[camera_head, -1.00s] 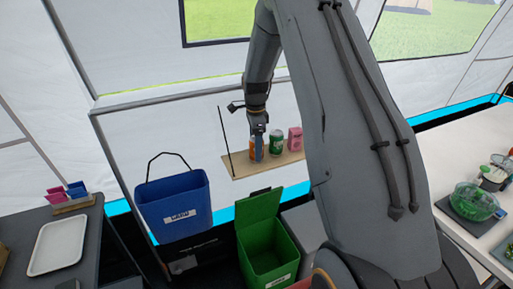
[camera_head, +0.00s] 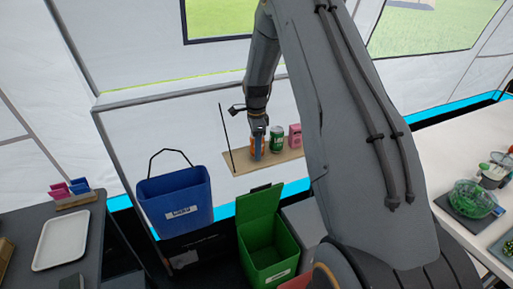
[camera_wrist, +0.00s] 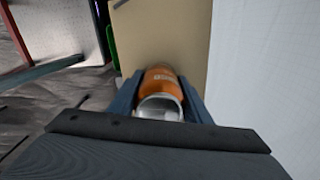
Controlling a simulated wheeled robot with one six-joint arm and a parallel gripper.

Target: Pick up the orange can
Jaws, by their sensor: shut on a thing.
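The orange can (camera_wrist: 160,81) is between the two fingers of my gripper in the wrist view, with its silvery end towards the camera. My gripper (camera_wrist: 159,103) is shut on it, one finger on each side. In the head view, my gripper (camera_head: 258,148) is at the wooden shelf (camera_head: 242,164), and only a sliver of the orange can (camera_head: 251,143) shows beside the fingers. I cannot tell whether the can touches the shelf.
A green can (camera_head: 277,139) and a pink carton (camera_head: 295,136) stand on the shelf right of my gripper. Below are a blue bin (camera_head: 176,203) and an open green bin (camera_head: 266,246). A white tray (camera_head: 61,240) lies on the left table.

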